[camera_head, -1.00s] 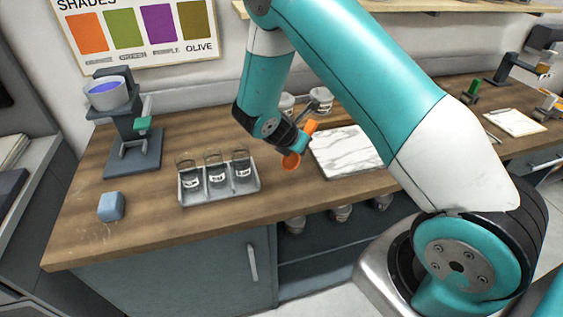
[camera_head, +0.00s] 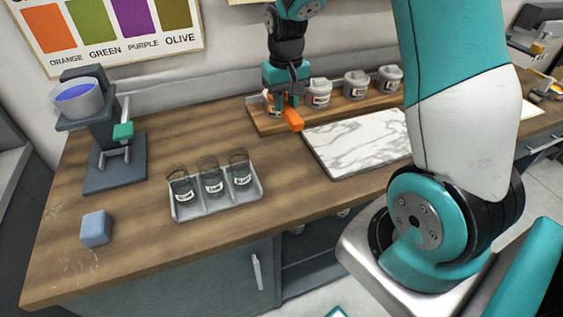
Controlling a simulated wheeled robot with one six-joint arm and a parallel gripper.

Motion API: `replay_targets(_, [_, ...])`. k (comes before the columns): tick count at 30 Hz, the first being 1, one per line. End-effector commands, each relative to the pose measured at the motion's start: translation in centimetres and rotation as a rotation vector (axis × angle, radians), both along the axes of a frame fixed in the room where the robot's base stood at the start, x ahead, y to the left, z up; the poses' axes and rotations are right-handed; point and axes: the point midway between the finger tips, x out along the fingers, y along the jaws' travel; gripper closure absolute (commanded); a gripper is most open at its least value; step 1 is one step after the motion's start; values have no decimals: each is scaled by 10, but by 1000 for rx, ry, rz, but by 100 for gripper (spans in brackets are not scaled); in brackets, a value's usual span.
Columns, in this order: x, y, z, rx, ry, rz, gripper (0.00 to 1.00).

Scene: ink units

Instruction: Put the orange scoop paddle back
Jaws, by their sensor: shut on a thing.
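The orange scoop paddle (camera_head: 293,119) shows below my gripper (camera_head: 287,97), its orange end pointing down and toward the front. My gripper is shut on it, pointing down at the left part of the wooden rack (camera_head: 258,115) at the back of the counter. A white jar with an orange label (camera_head: 270,105) stands in the rack right behind and left of my gripper, partly hidden by it. I cannot tell whether the paddle touches the jar or the rack.
More white jars (camera_head: 319,93) stand along the rack to the right. A marble slab (camera_head: 360,140) lies in front of them. Bare counter lies between.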

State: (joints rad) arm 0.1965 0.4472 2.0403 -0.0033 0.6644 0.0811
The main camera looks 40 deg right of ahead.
Motion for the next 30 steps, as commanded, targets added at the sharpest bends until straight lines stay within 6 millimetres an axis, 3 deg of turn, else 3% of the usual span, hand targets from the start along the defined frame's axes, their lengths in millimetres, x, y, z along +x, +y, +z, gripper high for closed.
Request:
replay_targets(15, [-2, -3, -130, -1, 5, -9, 100])
replay_targets(30, [-1, -1, -189, -2, 2, -6, 100])
